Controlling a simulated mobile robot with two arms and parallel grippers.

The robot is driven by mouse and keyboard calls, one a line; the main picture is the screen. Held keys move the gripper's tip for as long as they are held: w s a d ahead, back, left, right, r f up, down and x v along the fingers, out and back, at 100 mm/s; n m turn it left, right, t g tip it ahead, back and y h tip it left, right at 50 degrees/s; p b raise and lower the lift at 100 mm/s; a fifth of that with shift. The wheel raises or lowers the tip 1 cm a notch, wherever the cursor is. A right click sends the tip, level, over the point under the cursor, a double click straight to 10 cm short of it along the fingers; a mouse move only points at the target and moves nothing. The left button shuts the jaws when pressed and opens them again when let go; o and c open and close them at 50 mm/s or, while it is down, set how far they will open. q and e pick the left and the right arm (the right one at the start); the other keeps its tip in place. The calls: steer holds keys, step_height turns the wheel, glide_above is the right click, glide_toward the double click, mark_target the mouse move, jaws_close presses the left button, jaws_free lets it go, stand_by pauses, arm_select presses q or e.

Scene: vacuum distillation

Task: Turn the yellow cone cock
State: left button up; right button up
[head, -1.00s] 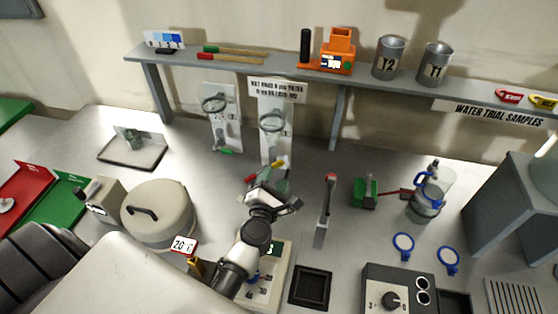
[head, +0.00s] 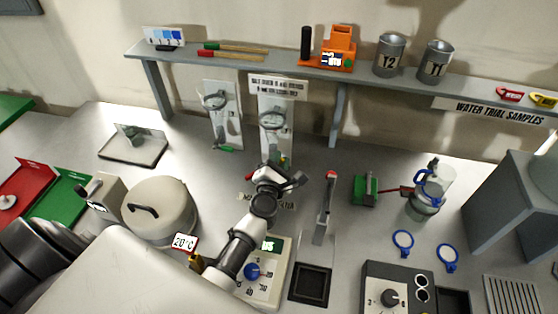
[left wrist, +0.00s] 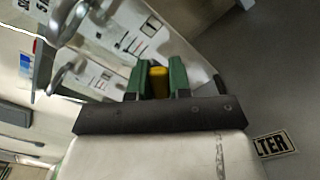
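In the left wrist view the yellow cone cock (left wrist: 159,82) fills the gap between the two green fingers of my left gripper (left wrist: 158,80). Both fingers appear to touch its sides. In the head view my left gripper (head: 277,166) is at the foot of the right white panel (head: 292,127), the one with a ring clamp and a printed sign. There the wrist and gripper hide the yellow cock. A small red part (head: 250,174) shows just left of the gripper. My right gripper is in neither view.
A control box with a blue knob (head: 252,271) lies under my forearm. A round lidded pot (head: 172,207) stands to the left. A grey upright stand with a red top (head: 326,212) and a green block (head: 365,189) stand to the right. A shelf (head: 280,68) runs along the back.

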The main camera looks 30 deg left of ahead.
arm_select(q)
jaws_close()
steer(key=m, duration=0.2)
steer(key=d+f+m, duration=0.1)
steer(key=m, duration=0.1)
steer(key=shift+w+f+m, duration=0.1)
steer(key=shift+f+m, duration=0.1)
steer(key=shift+m, duration=0.1)
steer(key=shift+d+f+m+p, duration=0.15)
steer(key=shift+f+m, duration=0.35)
steer(key=shift+m, duration=0.7)
steer(key=shift+d+f+m+p, duration=0.15)
steer(key=shift+f+m, duration=0.3)
steer(key=shift+m, duration=0.75)
steer(key=shift+a, duration=0.15)
steer(key=o, duration=0.8)
jaws_free()
